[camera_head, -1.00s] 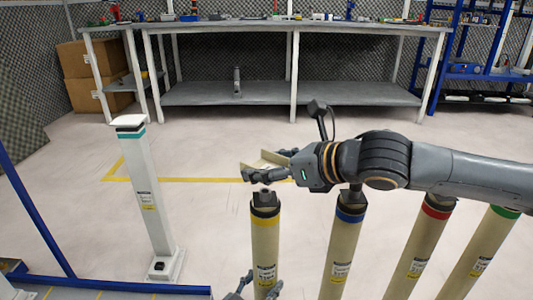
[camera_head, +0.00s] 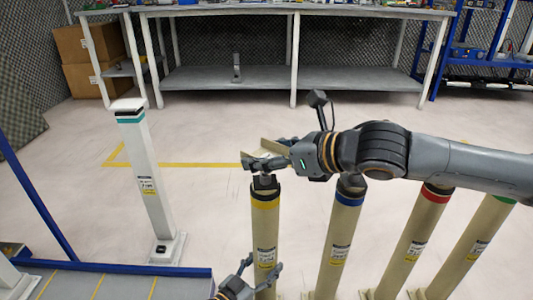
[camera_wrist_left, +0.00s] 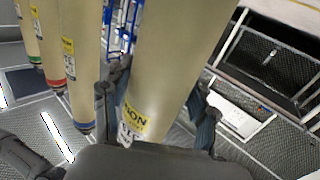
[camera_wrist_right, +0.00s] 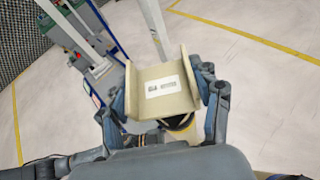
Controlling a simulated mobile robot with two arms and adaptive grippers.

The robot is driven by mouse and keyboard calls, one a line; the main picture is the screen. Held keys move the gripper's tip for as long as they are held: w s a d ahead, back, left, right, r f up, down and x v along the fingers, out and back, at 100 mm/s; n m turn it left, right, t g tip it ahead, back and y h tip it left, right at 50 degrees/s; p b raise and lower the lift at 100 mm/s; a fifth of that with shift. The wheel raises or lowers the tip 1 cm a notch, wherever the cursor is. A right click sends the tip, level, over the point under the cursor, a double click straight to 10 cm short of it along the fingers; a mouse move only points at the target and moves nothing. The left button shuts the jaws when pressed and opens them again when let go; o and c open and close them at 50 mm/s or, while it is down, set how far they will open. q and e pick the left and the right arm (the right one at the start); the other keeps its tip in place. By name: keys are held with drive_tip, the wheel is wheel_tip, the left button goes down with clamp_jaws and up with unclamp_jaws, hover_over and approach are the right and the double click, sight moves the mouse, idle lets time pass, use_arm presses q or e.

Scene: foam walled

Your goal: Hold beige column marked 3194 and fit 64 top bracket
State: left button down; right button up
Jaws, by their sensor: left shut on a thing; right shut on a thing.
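A beige column (camera_head: 265,222) with a yellow band near its top stands upright at the front centre; its label is too small to read surely. My left gripper (camera_head: 262,270) is shut on this column low down, one finger on each side; the column (camera_wrist_left: 172,55) also fills the middle of the left wrist view. My right gripper (camera_head: 270,158) is shut on a beige U-shaped bracket (camera_wrist_right: 163,92) with a white label. The bracket is just above the column's dark top fitting, partly hidden by my fingers in the head view; I cannot tell whether they touch.
Beige columns with blue (camera_head: 348,196), red (camera_head: 436,195) and green bands stand to the right, under my right arm. A white post (camera_head: 146,180) with a teal band stands at the left. A workbench (camera_head: 290,10) is at the back; open floor lies between.

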drive_tip(key=shift+f, duration=1.45)
idle(0.5)
drive_tip(key=o, duration=1.3)
drive_tip(key=shift+f, duration=0.1)
drive_tip(key=shift+d, duration=0.1)
drive_tip(key=v, duration=1.2)
use_arm(q)
drive_tip(key=shift+c, duration=1.6)
unclamp_jaws()
